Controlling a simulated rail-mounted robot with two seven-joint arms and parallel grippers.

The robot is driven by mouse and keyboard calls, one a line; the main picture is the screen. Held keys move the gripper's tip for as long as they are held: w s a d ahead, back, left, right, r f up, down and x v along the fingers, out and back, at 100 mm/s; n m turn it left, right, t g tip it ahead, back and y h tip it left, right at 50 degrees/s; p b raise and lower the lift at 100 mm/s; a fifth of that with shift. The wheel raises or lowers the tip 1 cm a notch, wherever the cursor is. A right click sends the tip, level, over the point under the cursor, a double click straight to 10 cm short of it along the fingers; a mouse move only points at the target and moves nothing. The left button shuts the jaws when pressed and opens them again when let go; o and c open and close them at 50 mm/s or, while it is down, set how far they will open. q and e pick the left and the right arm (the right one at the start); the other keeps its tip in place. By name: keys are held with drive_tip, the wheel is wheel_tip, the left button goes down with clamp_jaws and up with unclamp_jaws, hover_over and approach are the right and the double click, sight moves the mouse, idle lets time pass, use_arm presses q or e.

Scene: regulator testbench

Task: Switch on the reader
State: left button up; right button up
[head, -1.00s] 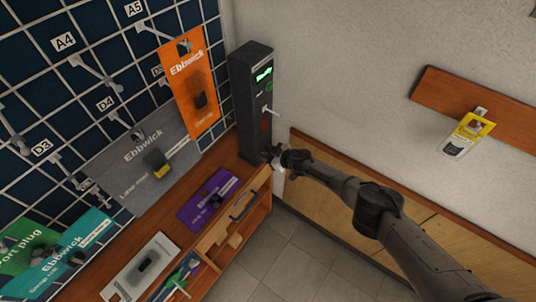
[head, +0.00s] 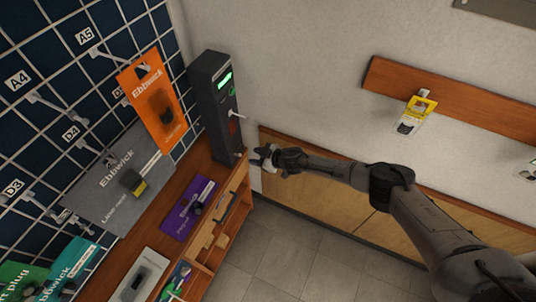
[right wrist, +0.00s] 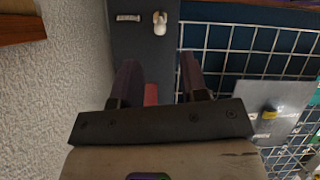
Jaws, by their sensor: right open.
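The reader (head: 212,115) is a tall dark grey box standing upright at the far end of the wooden bench, by the wall. A small green display (head: 225,79) is lit near its top. A pale peg (head: 238,115) sticks out of its front, with a red patch below. In the right wrist view, the reader's dark face (right wrist: 143,48) carries a white knob (right wrist: 160,22), and something red shows between the fingers. My right gripper (head: 262,157) is open and empty, low in front of the reader; contact cannot be told. My left gripper is out of view.
A wire grid with hooks and hanging cards, including an orange card (head: 152,103) and a grey card (head: 118,180), stands left of the reader. A purple card (head: 187,209) lies on the bench (head: 206,170). A wooden wall rail (head: 455,110) holds a yellow-topped packet (head: 416,111). Floor is clear.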

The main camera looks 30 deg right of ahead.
drive_tip(key=shift+v, duration=2.7)
